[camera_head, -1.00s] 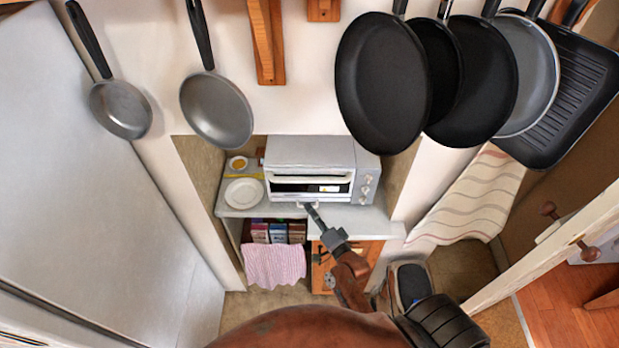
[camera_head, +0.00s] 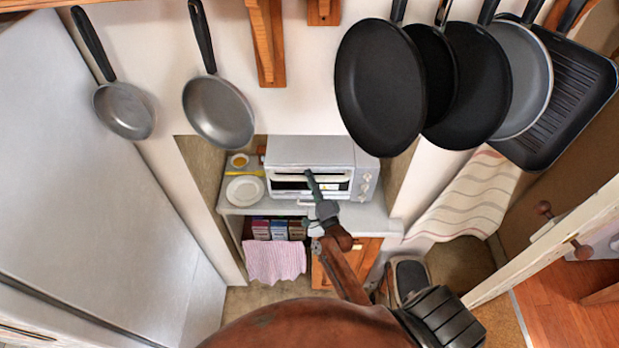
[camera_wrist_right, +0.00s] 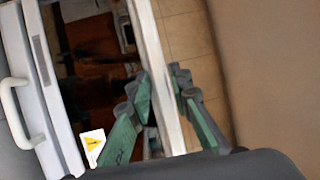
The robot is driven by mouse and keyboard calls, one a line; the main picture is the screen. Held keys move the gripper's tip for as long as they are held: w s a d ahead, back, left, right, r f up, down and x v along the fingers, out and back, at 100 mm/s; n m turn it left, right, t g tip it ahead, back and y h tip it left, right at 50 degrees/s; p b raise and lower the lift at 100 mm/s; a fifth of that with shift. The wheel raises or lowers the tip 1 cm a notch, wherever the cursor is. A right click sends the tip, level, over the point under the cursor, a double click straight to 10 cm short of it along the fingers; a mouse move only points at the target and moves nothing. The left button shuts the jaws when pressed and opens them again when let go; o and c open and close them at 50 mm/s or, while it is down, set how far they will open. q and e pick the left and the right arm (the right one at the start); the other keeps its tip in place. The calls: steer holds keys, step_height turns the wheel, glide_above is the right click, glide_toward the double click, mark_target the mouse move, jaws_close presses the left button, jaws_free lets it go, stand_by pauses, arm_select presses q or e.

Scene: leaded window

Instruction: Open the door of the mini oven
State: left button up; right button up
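The mini oven (camera_head: 308,151) is a silver box in the wall alcove. Its door (camera_head: 289,187) looks shut, with dark glass and a pale handle bar (camera_head: 335,178) across the upper part. My right gripper (camera_head: 309,173) is at the middle of the oven front and hides part of the door. In the right wrist view, the handle bar (camera_wrist_right: 152,40) runs between the fingers (camera_wrist_right: 164,78), one on either side. The fingers look apart; contact with the bar is unclear. A warning label (camera_wrist_right: 93,146) is on the glass. My left gripper is not in view.
A white plate (camera_head: 244,191) and a small cup (camera_head: 239,161) stand left of the oven. Boxes and a pink cloth (camera_head: 275,261) are below the counter. Several pans (camera_head: 381,87) hang on the wall above. A small lower handle (camera_wrist_right: 17,105) projects below the door glass.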

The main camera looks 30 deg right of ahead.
steer(key=shift+c, duration=0.3)
jaws_close()
stand_by(0.3)
